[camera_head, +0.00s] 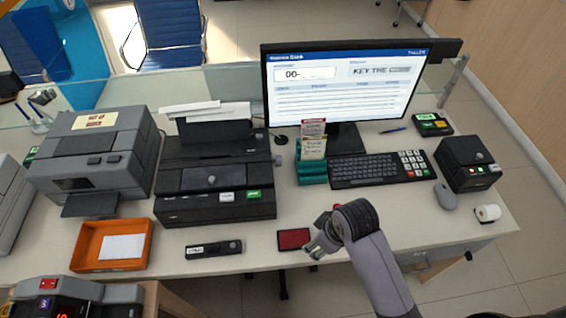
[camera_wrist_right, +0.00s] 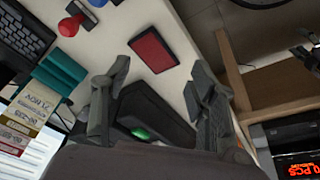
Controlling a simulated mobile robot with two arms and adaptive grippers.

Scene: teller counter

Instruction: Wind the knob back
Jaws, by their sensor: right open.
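The black printer (camera_head: 215,165) stands left of the screen, with slips in its top. I cannot tell which the task means. My right gripper (camera_head: 316,245) hangs over the counter's front, right of a dark red pad (camera_head: 293,239), apart from both knobs. In the wrist view its fingers (camera_wrist_right: 157,100) are spread with nothing held. A dark body with a green patch (camera_wrist_right: 140,133) lies beyond them.
A teal holder (camera_head: 312,172) with slips stands between printer and keyboard (camera_head: 380,169). A black handheld device (camera_head: 213,249) and orange tray (camera_head: 113,227) lie along the front edge. A red-topped stamp (camera_wrist_right: 70,26) is near the pad. A black box (camera_head: 467,160) stands right.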

